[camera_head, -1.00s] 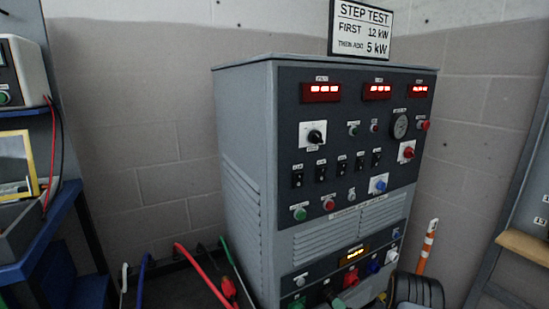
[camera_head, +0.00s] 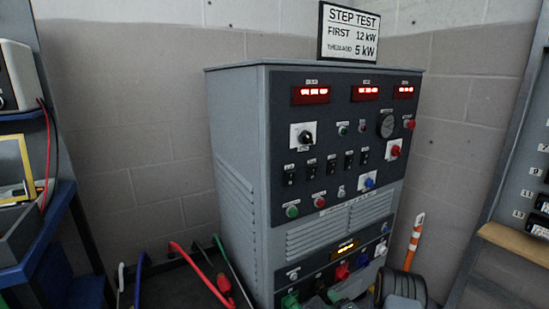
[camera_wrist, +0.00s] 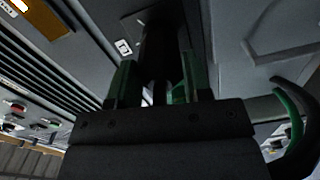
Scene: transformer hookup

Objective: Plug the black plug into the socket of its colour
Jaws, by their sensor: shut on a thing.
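In the wrist view my gripper (camera_wrist: 155,82), with green-sided fingers, is shut on the black plug (camera_wrist: 160,42), a dark body reaching up from between the fingers. Its front end is dark, and I cannot tell whether it touches anything. In the head view the grey cabinet (camera_head: 240,170) has a row of coloured sockets low on its front. The green socket (camera_head: 290,299), red socket (camera_head: 342,271) and blue socket (camera_head: 362,262) show. A dark socket (camera_head: 319,286) between green and red is hard to make out. A grey shape partly covers the bottom of this row.
A blue bench (camera_head: 45,240) stands at the left. An orange-and-white post (camera_head: 413,243) stands right of the cabinet.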

